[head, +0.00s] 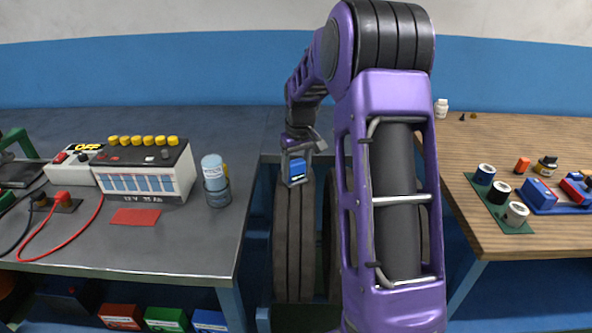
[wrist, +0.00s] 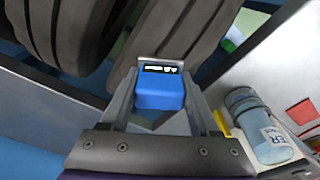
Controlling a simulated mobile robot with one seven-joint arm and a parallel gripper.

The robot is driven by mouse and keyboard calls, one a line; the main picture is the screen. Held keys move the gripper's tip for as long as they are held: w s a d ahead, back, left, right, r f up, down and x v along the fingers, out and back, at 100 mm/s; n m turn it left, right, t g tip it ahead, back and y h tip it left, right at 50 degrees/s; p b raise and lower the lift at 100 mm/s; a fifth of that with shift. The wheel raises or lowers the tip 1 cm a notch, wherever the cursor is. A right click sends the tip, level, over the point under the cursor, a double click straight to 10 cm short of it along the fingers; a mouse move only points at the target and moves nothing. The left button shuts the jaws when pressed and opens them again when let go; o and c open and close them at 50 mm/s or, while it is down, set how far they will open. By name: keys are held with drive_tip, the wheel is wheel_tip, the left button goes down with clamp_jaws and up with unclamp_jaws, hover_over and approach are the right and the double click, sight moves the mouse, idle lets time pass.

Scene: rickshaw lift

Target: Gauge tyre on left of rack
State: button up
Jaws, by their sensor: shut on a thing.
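My gripper (head: 296,165) is shut on a small blue gauge (head: 297,169). In the wrist view the gauge (wrist: 160,95) sits between the fingers, with a dark display strip with pale marks at its far end. The left tyre (head: 293,240) stands upright on the rack in the gap between the benches, just below the gauge. It also shows in the wrist view (wrist: 182,32), right beyond the gauge's display end. I cannot tell whether gauge and tyre touch. A second tyre (wrist: 70,28) stands beside it; in the head view my arm mostly hides it.
The left bench (head: 180,245) holds a battery (head: 147,170), a red pad (head: 135,217), cables and a light-blue bottle in a blue-grey cup (head: 218,194) near my gripper. The right wooden bench (head: 520,145) holds tape rolls and blue tools. Coloured boxes lie under the left bench.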

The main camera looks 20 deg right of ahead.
drive_tip(key=shift+r+p, duration=2.55)
drive_tip(key=shift+r, duration=0.95)
drive_tip(key=shift+f, duration=0.15)
